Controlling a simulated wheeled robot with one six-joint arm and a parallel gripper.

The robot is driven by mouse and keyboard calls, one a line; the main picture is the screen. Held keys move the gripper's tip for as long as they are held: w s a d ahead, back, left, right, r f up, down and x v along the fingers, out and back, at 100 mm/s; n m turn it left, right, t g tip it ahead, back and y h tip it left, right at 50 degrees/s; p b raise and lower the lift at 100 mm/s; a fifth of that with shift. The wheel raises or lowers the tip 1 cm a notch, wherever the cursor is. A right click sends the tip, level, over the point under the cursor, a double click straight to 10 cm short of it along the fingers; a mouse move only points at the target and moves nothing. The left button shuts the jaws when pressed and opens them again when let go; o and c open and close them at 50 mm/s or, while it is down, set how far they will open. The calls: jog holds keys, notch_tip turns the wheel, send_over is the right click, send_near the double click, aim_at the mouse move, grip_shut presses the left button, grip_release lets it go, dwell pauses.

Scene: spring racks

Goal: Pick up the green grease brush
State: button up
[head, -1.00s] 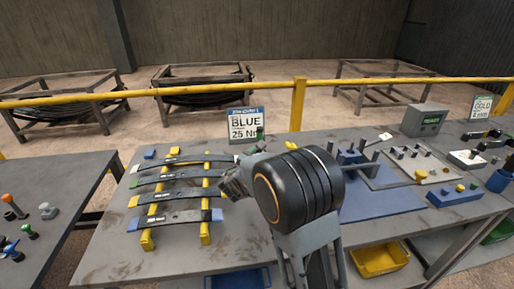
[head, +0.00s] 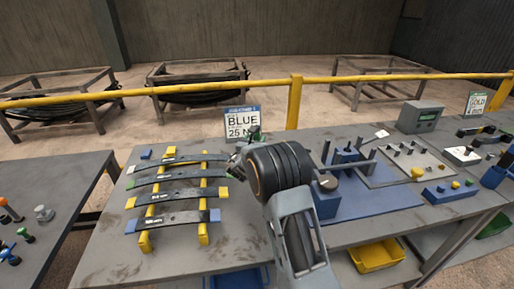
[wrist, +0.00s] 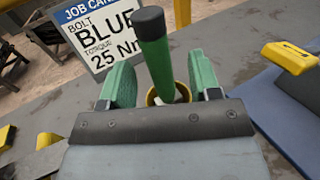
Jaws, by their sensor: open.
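The green grease brush (wrist: 157,60) stands in the wrist view with a dark cap at its upper end. Its lower end is inside a small yellow holder (wrist: 153,97), partly hidden by my gripper body. My gripper (wrist: 162,82) is open, with one green finger on each side of the brush. In the head view my gripper (head: 243,150) is by the foot of the job card, mostly hidden behind my arm. A small dark-green upright (head: 255,132) there appears to be the brush.
The BLUE 25 Nm job card (head: 242,122) stands just behind my gripper. Leaf springs (head: 165,200) lie across yellow bars on the left. A blue fixture (head: 350,175) and a grey board (head: 410,160) are on the right.

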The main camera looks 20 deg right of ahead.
jog(key=shift+p+x, duration=0.65)
jog(key=shift+x, duration=1.75)
jog(key=shift+r, duration=0.1)
